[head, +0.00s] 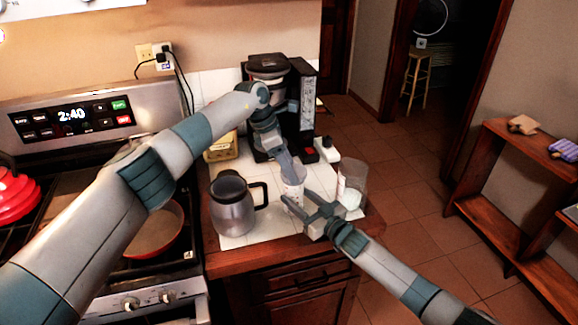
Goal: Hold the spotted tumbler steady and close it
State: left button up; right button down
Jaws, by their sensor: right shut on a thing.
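The spotted tumbler (292,186) is a pale cup with faint marks, standing upright near the front of the white-tiled counter. My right gripper (300,206) comes in from the lower right and is shut on the tumbler's lower side. My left gripper (290,168) points down from above, right over the tumbler's top. It hides the rim, so I cannot tell whether a lid is there or whether the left fingers hold one.
A steel coffee pot (234,208) stands left of the tumbler. A clear glass (353,176) stands close on the right. A black coffee maker (303,100) and a yellow box (221,147) are behind. The stove with a red pan (160,235) is at the left.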

pick_arm(q)
jog(key=o, duration=1)
jog(key=shift+r, duration=0.15)
jog(key=shift+r, duration=2.15)
jog(key=o, duration=0.6)
jog(key=shift+c, duration=0.2)
jog(key=shift+r, duration=0.1)
